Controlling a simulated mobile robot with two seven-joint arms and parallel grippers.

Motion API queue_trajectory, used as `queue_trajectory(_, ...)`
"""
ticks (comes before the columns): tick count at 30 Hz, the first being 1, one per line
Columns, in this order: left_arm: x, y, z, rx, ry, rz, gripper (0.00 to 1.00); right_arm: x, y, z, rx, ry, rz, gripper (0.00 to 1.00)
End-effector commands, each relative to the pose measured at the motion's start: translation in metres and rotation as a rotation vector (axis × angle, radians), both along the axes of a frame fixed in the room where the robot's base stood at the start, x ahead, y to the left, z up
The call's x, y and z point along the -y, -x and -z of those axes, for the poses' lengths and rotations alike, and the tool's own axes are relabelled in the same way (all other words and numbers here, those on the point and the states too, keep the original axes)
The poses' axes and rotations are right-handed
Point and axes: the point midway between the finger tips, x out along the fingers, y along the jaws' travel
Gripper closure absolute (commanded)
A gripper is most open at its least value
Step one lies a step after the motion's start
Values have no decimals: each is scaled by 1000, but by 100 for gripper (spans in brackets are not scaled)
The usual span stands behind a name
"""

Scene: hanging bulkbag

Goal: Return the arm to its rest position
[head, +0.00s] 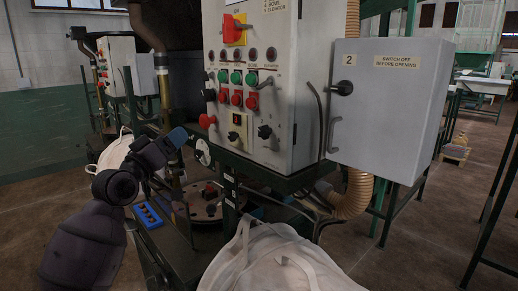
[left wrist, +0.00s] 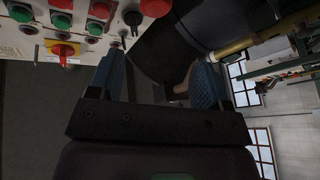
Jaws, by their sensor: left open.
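My left arm (head: 85,235) comes in from the lower left in the head view and reaches up and forward. Its gripper (head: 178,137) with blue fingertips is just left of the control panel (head: 292,108). In the left wrist view the two blue fingers of the left gripper (left wrist: 158,80) stand wide apart with nothing between them. Part of the panel with red and green buttons shows at the upper left of that view (left wrist: 28,42). My right arm and gripper are not in view.
A grey cabinet (head: 400,120) marked 2 is at the right. A ribbed hose (head: 354,195) runs under it. A blue tray-like part (head: 149,216) lies near the arm. Open floor (head: 40,185) is at the left.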

Motion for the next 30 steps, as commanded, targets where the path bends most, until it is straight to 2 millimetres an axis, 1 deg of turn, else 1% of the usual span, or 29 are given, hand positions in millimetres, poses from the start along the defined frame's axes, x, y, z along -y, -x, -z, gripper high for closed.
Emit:
queue_trajectory(5, -2, 10, 43, 18, -154, -107, 28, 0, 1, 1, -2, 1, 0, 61)
queue_trajectory(8, -5, 19, 76, 10, -235, -159, 28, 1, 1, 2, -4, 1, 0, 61)
queue_trajectory(11, -10, 32, 114, -11, -318, -209, 28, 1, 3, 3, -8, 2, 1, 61)
queue_trajectory(14, -15, 51, 159, -47, -404, -254, 28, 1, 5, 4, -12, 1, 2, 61)
queue_trajectory(15, -17, 60, 178, -65, -439, -270, 28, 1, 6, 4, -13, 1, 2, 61)
queue_trajectory(17, -20, 75, 206, -92, -489, -292, 28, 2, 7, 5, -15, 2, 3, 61)
queue_trajectory(18, -22, 85, 223, -112, -518, -304, 28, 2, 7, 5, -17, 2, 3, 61)
queue_trajectory(20, -25, 102, 250, -145, -563, -319, 28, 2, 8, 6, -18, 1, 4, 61)
queue_trajectory(21, -27, 114, 267, -167, -591, -327, 28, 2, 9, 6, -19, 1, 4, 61)
queue_trajectory(23, -30, 133, 292, -204, -625, -336, 28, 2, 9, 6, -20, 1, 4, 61)
queue_trajectory(24, -32, 146, 308, -229, -647, -341, 28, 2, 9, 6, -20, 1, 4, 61)
queue_trajectory(26, -35, 167, 331, -269, -677, -346, 28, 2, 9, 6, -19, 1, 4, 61)
queue_trajectory(27, -36, 182, 346, -297, -694, -347, 28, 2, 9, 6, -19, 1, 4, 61)
queue_trajectory(29, -38, 204, 367, -341, -715, -349, 28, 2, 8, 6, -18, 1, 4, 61)
queue_trajectory(30, -39, 220, 381, -372, -726, -349, 28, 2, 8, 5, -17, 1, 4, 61)
